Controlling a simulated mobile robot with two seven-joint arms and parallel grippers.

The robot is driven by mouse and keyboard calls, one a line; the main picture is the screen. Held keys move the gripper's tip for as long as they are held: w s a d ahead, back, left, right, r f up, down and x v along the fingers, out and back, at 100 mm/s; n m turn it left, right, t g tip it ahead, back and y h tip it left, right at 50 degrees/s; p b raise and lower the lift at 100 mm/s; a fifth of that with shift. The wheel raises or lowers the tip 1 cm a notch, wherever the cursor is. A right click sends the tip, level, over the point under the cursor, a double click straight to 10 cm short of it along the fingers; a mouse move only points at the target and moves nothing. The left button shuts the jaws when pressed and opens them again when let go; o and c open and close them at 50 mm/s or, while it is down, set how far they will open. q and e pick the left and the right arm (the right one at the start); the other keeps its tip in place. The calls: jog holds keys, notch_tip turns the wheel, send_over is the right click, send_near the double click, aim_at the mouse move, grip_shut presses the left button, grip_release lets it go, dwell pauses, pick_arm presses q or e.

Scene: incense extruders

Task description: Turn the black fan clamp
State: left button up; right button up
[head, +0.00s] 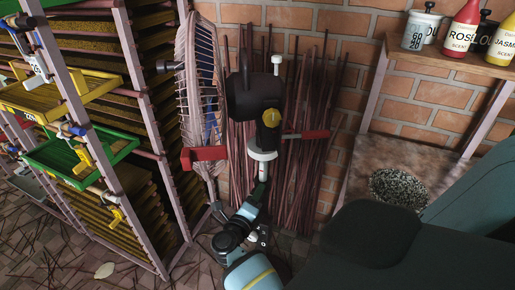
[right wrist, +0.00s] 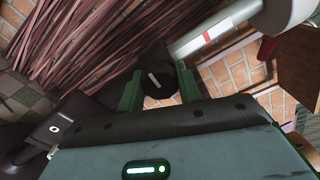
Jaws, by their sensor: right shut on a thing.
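The black fan clamp (right wrist: 158,84) is a dark knob with a pale line on its face, seen in the right wrist view. My right gripper (right wrist: 159,92) is shut on it, one green finger on each side. The pale fan pole (right wrist: 208,37) runs up from beside the clamp to a white round part. My right gripper (head: 250,211) reaches the lower pole there, and the clamp is hard to make out. My left gripper is out of view.
A tall rack (head: 140,75) with yellow and green trays stands close on the left. Bundled sticks (head: 318,115) lean on the brick wall behind the fan. A shelf (head: 450,58) with scent bottles is at the right, above a heap of grey grains (head: 398,188).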

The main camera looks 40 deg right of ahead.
jog(key=shift+n+p, duration=0.35)
jog(key=shift+n, duration=0.75)
jog(key=o, duration=1)
